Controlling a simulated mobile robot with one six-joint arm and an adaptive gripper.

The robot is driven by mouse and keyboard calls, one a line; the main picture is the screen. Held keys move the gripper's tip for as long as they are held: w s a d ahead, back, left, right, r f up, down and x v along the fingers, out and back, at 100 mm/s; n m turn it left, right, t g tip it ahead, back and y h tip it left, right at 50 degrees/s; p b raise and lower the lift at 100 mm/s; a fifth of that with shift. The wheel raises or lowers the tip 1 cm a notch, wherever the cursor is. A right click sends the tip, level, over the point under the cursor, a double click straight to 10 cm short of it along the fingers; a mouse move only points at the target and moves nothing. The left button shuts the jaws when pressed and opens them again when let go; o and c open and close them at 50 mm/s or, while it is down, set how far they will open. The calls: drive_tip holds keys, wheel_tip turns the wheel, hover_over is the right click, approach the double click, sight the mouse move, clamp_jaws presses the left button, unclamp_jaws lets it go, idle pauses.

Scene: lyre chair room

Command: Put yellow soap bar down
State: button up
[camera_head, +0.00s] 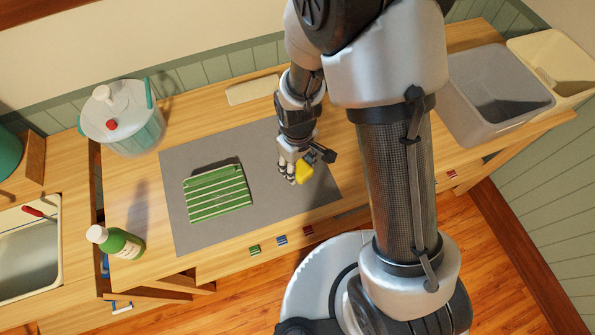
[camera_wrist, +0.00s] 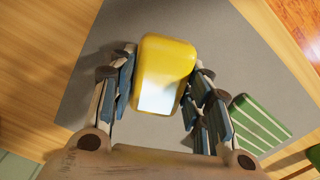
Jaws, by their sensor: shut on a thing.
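The yellow soap bar (camera_head: 303,172) is between the fingers of my gripper (camera_head: 294,175), over the right part of the grey mat (camera_head: 270,196). In the wrist view the soap bar (camera_wrist: 166,72) fills the space between both fingers of my gripper (camera_wrist: 164,85), which is shut on it. The grey mat (camera_wrist: 250,65) lies below it in that view. I cannot tell whether the soap touches the mat. A green and white striped thing (camera_head: 217,193) lies on the mat to the left of my gripper; it also shows in the wrist view (camera_wrist: 262,124).
A grey bin (camera_head: 495,90) and a cream bin (camera_head: 555,62) stand at the right. A pale block (camera_head: 252,90) lies behind the mat.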

sight(297, 172)
drive_tip(key=shift+f+b, duration=0.5)
drive_tip(key=shift+f, duration=1.25)
drive_tip(key=shift+f+b, duration=0.3)
drive_tip(key=shift+f, duration=0.05)
drive_tip(key=o, duration=1.1)
drive_tip(key=shift+r, duration=0.1)
wheel_tip(297, 172, up, 13)
drive_tip(key=p, duration=0.5)
